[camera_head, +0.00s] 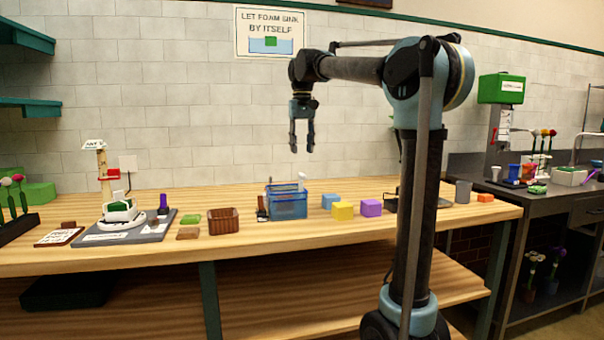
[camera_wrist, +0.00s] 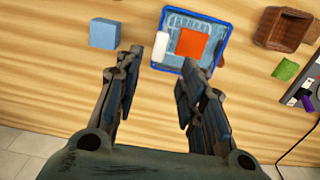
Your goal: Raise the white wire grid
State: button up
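A clear blue tank (camera_head: 287,205) stands on the wooden bench; it also shows from above in the wrist view (camera_wrist: 165,17). Pale wire-like lines inside it look like the white wire grid (camera_wrist: 188,20). A flat orange-red square (camera_wrist: 190,43) lies over part of these lines. A white upright piece (camera_head: 301,181) sticks up above the tank; it also shows at the tank's left in the wrist view (camera_wrist: 161,46). I cannot tell whether it joins the grid. My gripper (camera_head: 302,150) is open and empty, pointing down, well above the tank; its fingers show in the wrist view (camera_wrist: 160,64).
Blue (camera_head: 329,201), yellow (camera_head: 343,211) and purple (camera_head: 371,208) blocks stand right of the tank. A brown basket (camera_head: 223,220) and a green piece (camera_head: 190,219) lie left of it. A grey board (camera_head: 95,237) carries a white device. The air around my gripper is clear.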

aim_at(302, 173)
notch_tip(302, 173, down, 9)
dwell(0.4)
grip_shut()
